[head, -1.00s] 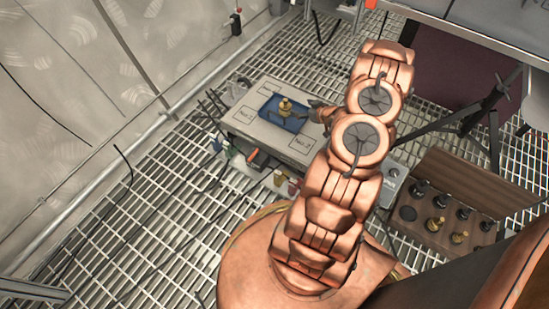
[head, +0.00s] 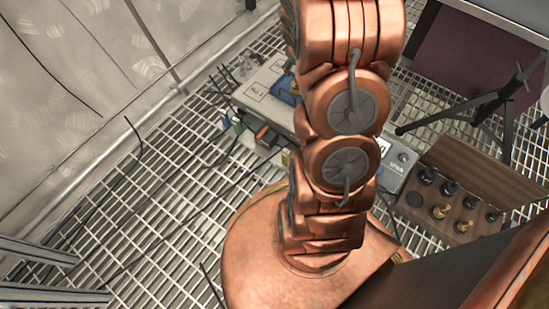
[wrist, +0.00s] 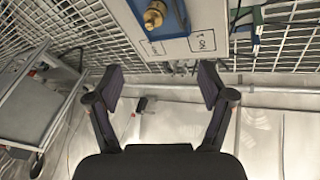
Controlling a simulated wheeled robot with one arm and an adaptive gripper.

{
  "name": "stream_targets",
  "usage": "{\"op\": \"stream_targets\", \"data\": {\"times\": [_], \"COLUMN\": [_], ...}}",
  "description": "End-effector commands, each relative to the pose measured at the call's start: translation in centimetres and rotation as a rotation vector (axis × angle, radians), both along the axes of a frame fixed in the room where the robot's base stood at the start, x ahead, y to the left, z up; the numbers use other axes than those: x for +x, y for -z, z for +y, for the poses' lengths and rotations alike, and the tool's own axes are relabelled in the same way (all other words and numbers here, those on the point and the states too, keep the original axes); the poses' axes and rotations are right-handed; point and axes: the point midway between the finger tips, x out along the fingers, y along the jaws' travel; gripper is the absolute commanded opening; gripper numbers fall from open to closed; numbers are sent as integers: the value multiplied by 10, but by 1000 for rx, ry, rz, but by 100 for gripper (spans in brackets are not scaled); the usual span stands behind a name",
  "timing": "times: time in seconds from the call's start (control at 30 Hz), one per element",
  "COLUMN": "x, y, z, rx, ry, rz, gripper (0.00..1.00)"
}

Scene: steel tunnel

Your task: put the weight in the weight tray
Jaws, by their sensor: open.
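A brass weight with a knob (wrist: 155,15) stands in a blue tray (wrist: 177,24) at the top edge of the wrist view. In the head view only a sliver of the blue tray (head: 286,98) shows beside my arm. My gripper (wrist: 161,80) is open and empty, its two fingers wide apart. In the wrist view the weight lies beyond the fingers, not between them. My gripper is out of sight in the head view.
A wooden block (head: 470,178) holding several dark and brass weights stands at the right, near a grey scale box (head: 398,160). Cables lie on the grated floor. A grey cart (wrist: 35,105) shows at left in the wrist view.

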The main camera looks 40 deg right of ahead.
Motion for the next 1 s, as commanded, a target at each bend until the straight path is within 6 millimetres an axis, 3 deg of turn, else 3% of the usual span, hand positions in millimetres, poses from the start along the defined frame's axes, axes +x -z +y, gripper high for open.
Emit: {"op": "stream_targets", "data": {"times": [0.1,0.47,0.8,1.0], "x": [-17,-97,-205,-266], "y": [-25,-83,-124,-140], "z": [36,150,259,303], "rx": [11,99,226,290], "ry": [21,68,47,13], "rz": [61,252,455,566], "gripper": [80,80,80,80]}}
